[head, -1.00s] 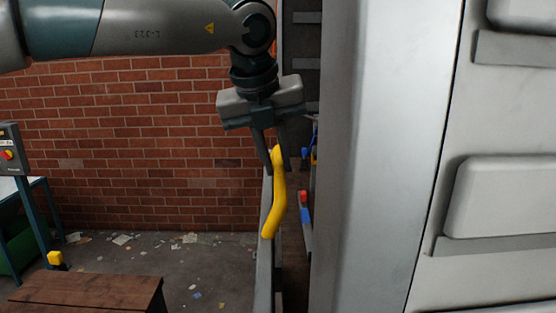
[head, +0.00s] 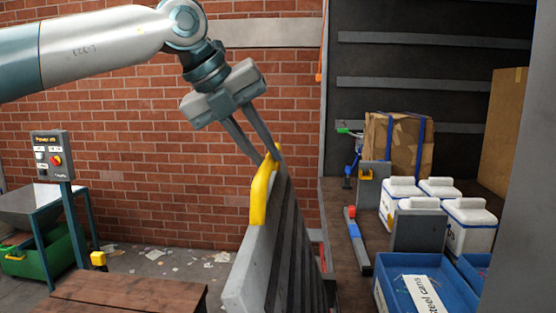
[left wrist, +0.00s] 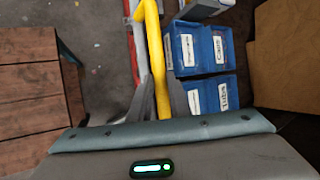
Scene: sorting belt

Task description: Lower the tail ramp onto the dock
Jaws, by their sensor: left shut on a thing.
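The tail ramp (head: 250,272) is a grey ribbed panel, standing steeply at the edge of the truck bed in the head view. A yellow handle (head: 262,192) runs along its upper edge. My left gripper (head: 268,157) is shut on the top end of this handle, with its fingers slanting down to the right. The left wrist view shows the yellow handle (left wrist: 155,45) between the fingers of my left gripper (left wrist: 155,103). The dock (head: 125,292) is a brown plank platform at the lower left, apart from the ramp. My right gripper is out of view.
The truck bed (head: 345,285) holds white containers (head: 402,190), blue bins (head: 400,300) and cardboard boxes (head: 398,145). A grey panel (head: 525,200) blocks the far right. A control box (head: 52,157) stands left, near a green bin (head: 40,250). Paper scraps litter the floor.

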